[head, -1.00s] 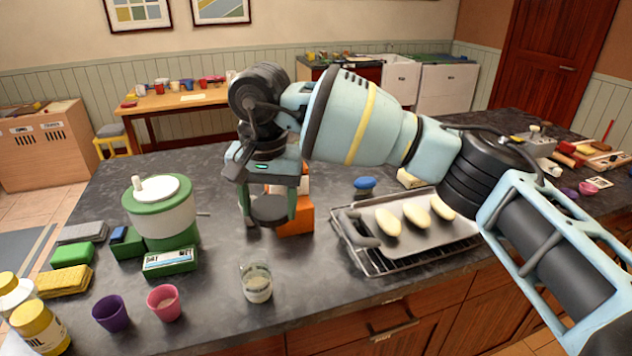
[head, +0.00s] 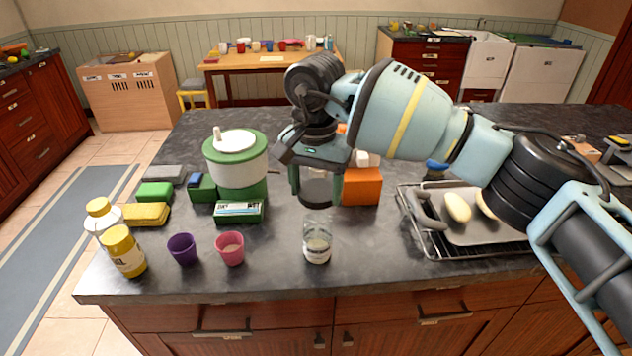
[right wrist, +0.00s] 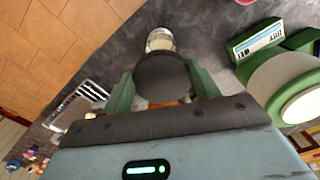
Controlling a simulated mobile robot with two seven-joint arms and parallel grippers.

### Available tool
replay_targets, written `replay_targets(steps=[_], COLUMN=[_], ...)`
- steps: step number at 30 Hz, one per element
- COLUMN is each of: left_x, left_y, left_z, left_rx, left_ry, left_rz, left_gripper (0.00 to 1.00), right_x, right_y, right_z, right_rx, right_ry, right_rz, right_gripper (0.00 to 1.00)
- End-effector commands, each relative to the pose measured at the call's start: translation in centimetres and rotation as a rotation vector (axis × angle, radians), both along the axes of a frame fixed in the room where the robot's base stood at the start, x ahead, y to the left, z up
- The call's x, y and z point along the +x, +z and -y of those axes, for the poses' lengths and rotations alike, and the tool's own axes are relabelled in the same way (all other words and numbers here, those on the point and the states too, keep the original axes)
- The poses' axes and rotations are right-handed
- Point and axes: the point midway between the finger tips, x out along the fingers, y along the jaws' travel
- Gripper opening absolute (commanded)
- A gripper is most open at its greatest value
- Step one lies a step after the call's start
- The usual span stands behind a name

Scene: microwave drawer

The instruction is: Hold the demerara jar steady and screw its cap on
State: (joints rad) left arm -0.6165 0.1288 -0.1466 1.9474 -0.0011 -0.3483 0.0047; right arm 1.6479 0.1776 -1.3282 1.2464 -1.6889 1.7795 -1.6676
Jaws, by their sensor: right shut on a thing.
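The jar (head: 317,243) is a small clear glass jar with a pale label, standing upright and open on the dark counter near its front edge. My right gripper (head: 317,187) is shut on a dark round cap (head: 316,190), held between its two green fingers above the counter, behind the jar in the head view. The cap is apart from the jar. In the right wrist view the cap (right wrist: 162,78) lies between the fingers, and the jar (right wrist: 160,40) shows just beyond it, partly covered. My left gripper is not in view.
A purple cup (head: 183,249) and a pink cup (head: 230,248) stand left of the jar. Behind them is a green-and-white canister (head: 237,165). An orange box (head: 362,187) stands close behind my right gripper. A rack with a tray (head: 470,235) lies to the right.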

Motion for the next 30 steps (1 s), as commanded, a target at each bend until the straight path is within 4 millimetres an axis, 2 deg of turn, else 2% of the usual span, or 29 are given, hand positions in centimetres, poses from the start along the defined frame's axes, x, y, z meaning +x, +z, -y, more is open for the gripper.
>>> replay_targets(steps=[13, 23, 25, 26, 30], left_x=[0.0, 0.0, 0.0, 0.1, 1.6], left_y=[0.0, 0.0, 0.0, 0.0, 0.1], left_z=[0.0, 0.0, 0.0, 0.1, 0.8], left_rx=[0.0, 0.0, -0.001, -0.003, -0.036], left_ry=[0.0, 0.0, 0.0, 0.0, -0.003], left_rz=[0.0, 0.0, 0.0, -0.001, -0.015], left_gripper=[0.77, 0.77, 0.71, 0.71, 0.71], right_x=[0.0, 0.0, 0.0, 0.0, 0.0], right_y=[-3.0, -3.3, -3.3, -3.3, -3.3], right_z=[0.0, 0.0, 0.0, 0.0, 0.0], right_rx=[-0.001, -0.001, -0.001, -0.001, -0.001], right_ry=[-0.001, 0.0, 0.0, 0.0, 0.0], right_rz=[-0.001, 0.0, 0.0, 0.0, 0.0], right_gripper=[0.4, 0.4, 0.4, 0.4, 0.4])
